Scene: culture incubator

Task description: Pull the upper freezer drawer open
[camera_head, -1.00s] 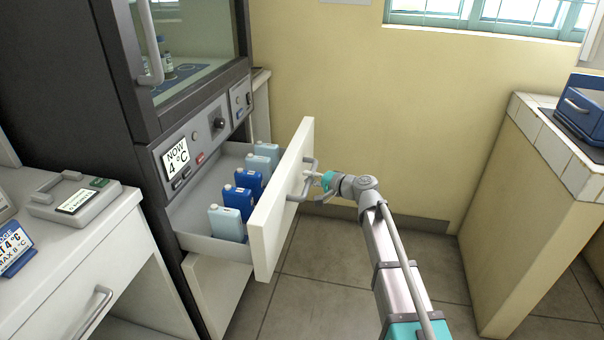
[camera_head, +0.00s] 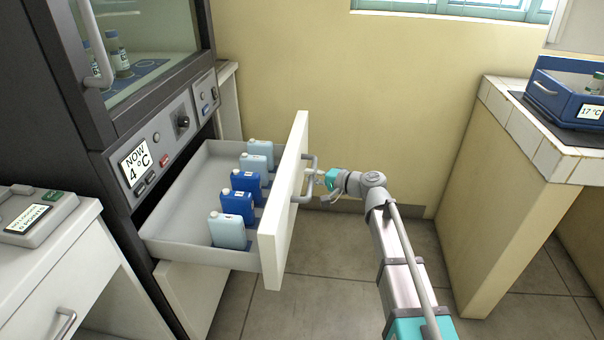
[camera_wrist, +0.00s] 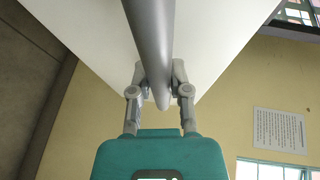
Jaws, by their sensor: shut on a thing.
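The upper freezer drawer (camera_head: 283,205) stands well out from the dark cabinet, below its control panel. Several light and dark blue bottles (camera_head: 238,202) stand inside it, close behind its white front. My gripper (camera_head: 315,179) is at the outer side of the drawer front, shut on the grey bar handle (camera_head: 309,190). In the wrist view the handle (camera_wrist: 150,40) runs between the two fingers of my gripper (camera_wrist: 160,80), with the white drawer front behind it. The exact finger contact is partly hidden by the handle.
A lower white drawer front (camera_head: 195,295) sits beneath. A white counter (camera_head: 60,250) stands at the left. A tiled counter (camera_head: 520,130) with a blue box (camera_head: 565,95) stands at the right. Floor (camera_head: 330,280) is free between them.

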